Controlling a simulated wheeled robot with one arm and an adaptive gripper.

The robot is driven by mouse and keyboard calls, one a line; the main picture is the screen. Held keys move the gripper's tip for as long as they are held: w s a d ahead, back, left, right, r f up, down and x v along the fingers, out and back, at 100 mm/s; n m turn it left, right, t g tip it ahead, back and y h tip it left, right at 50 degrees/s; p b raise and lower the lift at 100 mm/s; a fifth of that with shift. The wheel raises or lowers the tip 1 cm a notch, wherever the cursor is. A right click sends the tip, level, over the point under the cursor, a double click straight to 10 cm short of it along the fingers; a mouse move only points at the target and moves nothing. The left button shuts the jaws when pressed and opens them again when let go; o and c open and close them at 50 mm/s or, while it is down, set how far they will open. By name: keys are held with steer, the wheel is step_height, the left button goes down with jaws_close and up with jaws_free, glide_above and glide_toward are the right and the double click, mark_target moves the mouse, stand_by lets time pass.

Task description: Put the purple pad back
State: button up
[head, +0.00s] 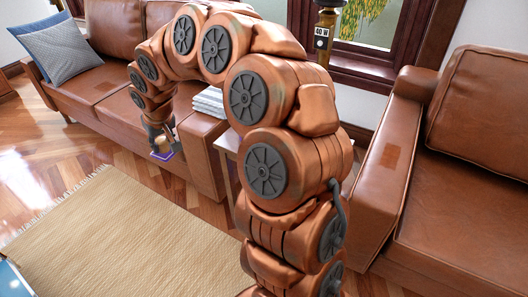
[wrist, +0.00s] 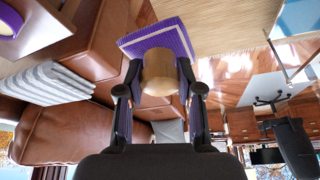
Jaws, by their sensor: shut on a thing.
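The purple pad (wrist: 160,38) is a flat purple piece with a tan, wood-coloured cylinder on it. My gripper (wrist: 160,90) is shut on the tan cylinder, with one finger on each side, in the wrist view. In the head view my gripper (head: 164,139) holds the purple pad (head: 161,156) in front of the long sofa, near the rug's far edge. The pad looks raised above the floor, but its exact height is hard to tell. My gripper hides part of the cylinder.
A brown leather sofa (head: 185,165) stands behind the gripper, with folded striped cloth (head: 209,101) on its arm. A side table (head: 229,142) is partly hidden by my arm. An armchair (head: 470,190) is at right. A purple ring-shaped thing (wrist: 7,20) shows top left. The rug (head: 100,235) looks clear.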

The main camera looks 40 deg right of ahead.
steer(key=s+d+f+m, duration=0.1)
steer(key=s+d+f, duration=0.4)
steer(key=s+d, duration=0.55)
steer(key=s+d+f, duration=0.5)
steer(key=s+d, duration=0.4)
steer(key=d, duration=0.2)
steer(key=w+d, duration=0.3)
steer(key=d, duration=0.1)
steer(key=w+d, duration=0.3)
steer(key=d, duration=0.1)
steer(key=w+d+f, duration=0.1)
steer(key=w+d, duration=0.3)
steer(key=shift+d, duration=0.25)
steer(key=shift+d+f, duration=0.1)
steer(key=shift+d, duration=0.05)
steer(key=shift+f, duration=1.65)
steer(key=shift+f+b, duration=0.25)
steer(key=shift+b, duration=0.05)
steer(key=o, duration=1)
